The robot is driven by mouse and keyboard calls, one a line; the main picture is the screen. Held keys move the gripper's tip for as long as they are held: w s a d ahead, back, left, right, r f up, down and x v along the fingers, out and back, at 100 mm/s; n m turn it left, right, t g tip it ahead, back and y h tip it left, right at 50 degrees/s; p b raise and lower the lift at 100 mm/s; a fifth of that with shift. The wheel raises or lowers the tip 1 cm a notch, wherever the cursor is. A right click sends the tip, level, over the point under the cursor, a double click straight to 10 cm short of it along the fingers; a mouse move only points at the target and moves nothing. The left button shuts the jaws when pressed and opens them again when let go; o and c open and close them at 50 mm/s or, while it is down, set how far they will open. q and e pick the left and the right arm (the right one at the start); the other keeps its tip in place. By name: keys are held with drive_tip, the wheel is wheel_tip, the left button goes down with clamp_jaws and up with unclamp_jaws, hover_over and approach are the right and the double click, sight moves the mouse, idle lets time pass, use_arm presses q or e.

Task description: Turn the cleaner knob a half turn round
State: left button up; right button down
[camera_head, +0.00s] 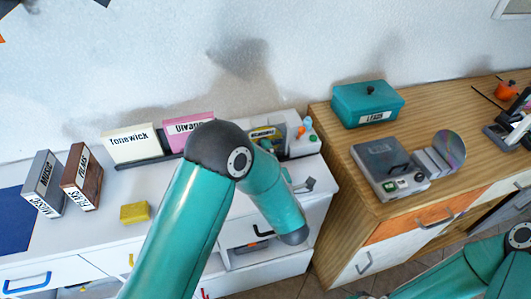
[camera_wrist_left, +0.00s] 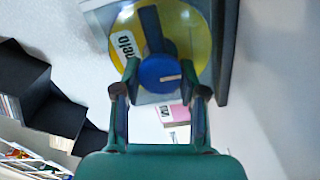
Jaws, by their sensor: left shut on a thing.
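The cleaner (camera_head: 298,137) stands at the right end of the white counter, partly hidden by my left arm. In the left wrist view a round blue knob (camera_wrist_left: 158,76) with a pale line mark sits in front of a yellow disc (camera_wrist_left: 190,25) with a white label. The mark lies roughly level, on the knob's right side. My left gripper (camera_wrist_left: 160,72) is shut on the knob, one finger on each side. My right gripper is out of view.
Labelled boxes (camera_head: 81,178) and a yellow block (camera_head: 134,212) are on the white counter. A wooden cabinet (camera_head: 350,210) to the right bears a teal box (camera_head: 367,103) and a grey disc device (camera_head: 388,165). A pink case (camera_wrist_left: 175,115) shows below the knob.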

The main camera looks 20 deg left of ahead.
use_arm(q)
drive_tip(key=shift+d+f, duration=0.15)
drive_tip(key=o, duration=1.1)
drive_tip(key=shift+w, duration=0.15)
drive_tip(key=shift+o, duration=0.2)
drive_tip(key=v, duration=0.7)
drive_tip(key=shift+s+d, duration=0.1)
drive_tip(key=shift+s, duration=0.15)
